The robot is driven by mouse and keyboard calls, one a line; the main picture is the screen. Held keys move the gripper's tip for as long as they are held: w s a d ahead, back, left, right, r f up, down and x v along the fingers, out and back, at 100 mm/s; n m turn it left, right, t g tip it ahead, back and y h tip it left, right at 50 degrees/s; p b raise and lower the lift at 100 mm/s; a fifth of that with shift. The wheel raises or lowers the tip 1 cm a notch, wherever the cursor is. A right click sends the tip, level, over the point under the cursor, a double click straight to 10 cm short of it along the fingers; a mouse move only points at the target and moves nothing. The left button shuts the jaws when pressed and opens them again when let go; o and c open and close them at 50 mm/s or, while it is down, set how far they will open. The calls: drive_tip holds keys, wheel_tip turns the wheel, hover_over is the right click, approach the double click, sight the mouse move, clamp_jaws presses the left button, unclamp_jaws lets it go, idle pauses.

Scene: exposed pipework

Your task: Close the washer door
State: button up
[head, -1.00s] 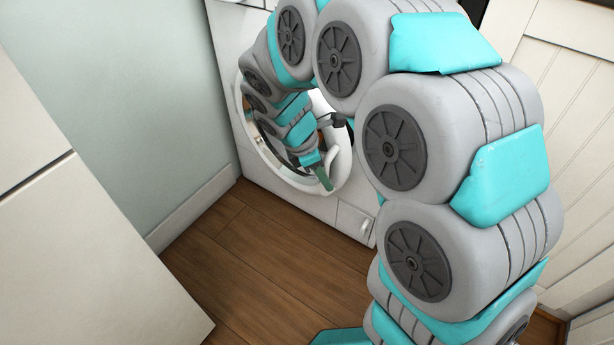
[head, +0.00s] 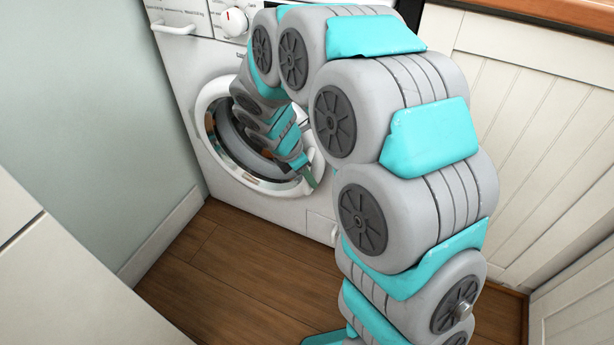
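The white washer (head: 177,64) stands against the back wall. Its round door (head: 208,93) has a white rim and a dark, shiny middle, low on the washer's front. The rim looks flat or nearly flat against the front, but I cannot tell whether it is latched. My arm arches over from the right and down across the door, hiding its upper right part. My gripper (head: 309,177) is at the door's lower right edge, at or very close to the rim. It is small and partly hidden, so I cannot see whether its fingers are apart.
A panelled cream cabinet (head: 510,120) with a wooden top (head: 540,8) stands close on the right. A white unit (head: 60,290) fills the lower left. A grey-green wall (head: 80,110) is at left. Bare wooden floor (head: 230,275) lies before the washer.

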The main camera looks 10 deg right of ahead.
drive_tip(key=shift+r, duration=0.15)
drive_tip(key=v, duration=0.7)
drive_tip(key=shift+r, duration=0.25)
drive_tip(key=shift+s+a, duration=0.1)
drive_tip(key=shift+s, duration=0.05)
